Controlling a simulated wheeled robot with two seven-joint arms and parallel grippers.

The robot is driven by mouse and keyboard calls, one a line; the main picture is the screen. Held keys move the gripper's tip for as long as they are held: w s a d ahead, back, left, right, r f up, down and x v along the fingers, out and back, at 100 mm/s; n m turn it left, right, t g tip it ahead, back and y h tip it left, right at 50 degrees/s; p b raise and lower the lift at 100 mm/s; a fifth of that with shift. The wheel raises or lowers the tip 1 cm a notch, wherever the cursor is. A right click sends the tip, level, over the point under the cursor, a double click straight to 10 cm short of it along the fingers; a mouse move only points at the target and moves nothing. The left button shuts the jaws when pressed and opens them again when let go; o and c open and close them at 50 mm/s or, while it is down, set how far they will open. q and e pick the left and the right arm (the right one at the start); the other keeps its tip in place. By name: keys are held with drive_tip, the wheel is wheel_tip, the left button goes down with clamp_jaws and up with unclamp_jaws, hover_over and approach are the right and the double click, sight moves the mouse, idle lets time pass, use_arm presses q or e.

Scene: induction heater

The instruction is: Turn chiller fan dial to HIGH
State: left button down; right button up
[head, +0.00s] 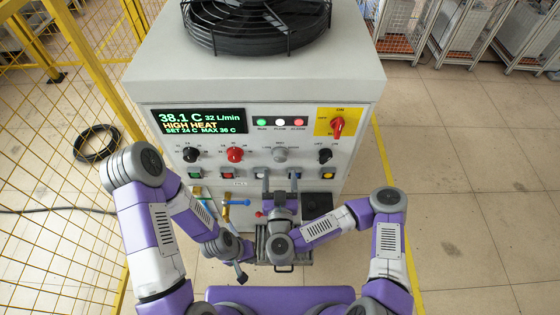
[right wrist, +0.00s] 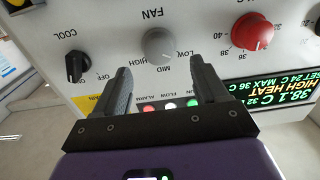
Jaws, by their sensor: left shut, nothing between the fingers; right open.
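The fan dial is a round grey knob (head: 279,155) on the front panel of the chiller (head: 250,85). In the right wrist view, where the panel appears upside down, the fan dial (right wrist: 158,46) has the labels LOW, MID and HIGH around it. I cannot tell its exact setting. My right gripper (head: 279,178) is open just below the dial. Its fingers (right wrist: 160,75) are spread to either side of the dial's line, with nothing between them. My left gripper (head: 241,277) is shut and empty, low in front of the cabinet, away from the dial.
A red dial (head: 235,155) and black dials (head: 190,155) (head: 325,155) flank the fan dial. The display (head: 202,121) reads 38.1 C and HIGH HEAT. A red switch (head: 338,126) is at upper right. Yellow fencing (head: 60,170) stands left; the floor at right is clear.

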sight(280, 159)
drive_tip(key=shift+w+r+b, duration=0.1)
drive_tip(key=shift+w+b, duration=0.25)
drive_tip(key=shift+w, duration=0.2)
drive_tip(key=shift+w+r+p, duration=0.15)
drive_tip(key=shift+w+p, duration=0.15)
drive_tip(key=shift+w, duration=0.95)
drive_tip(key=shift+w+d, duration=0.1)
drive_tip(key=shift+w, duration=1.2)
drive_tip(key=c, duration=1)
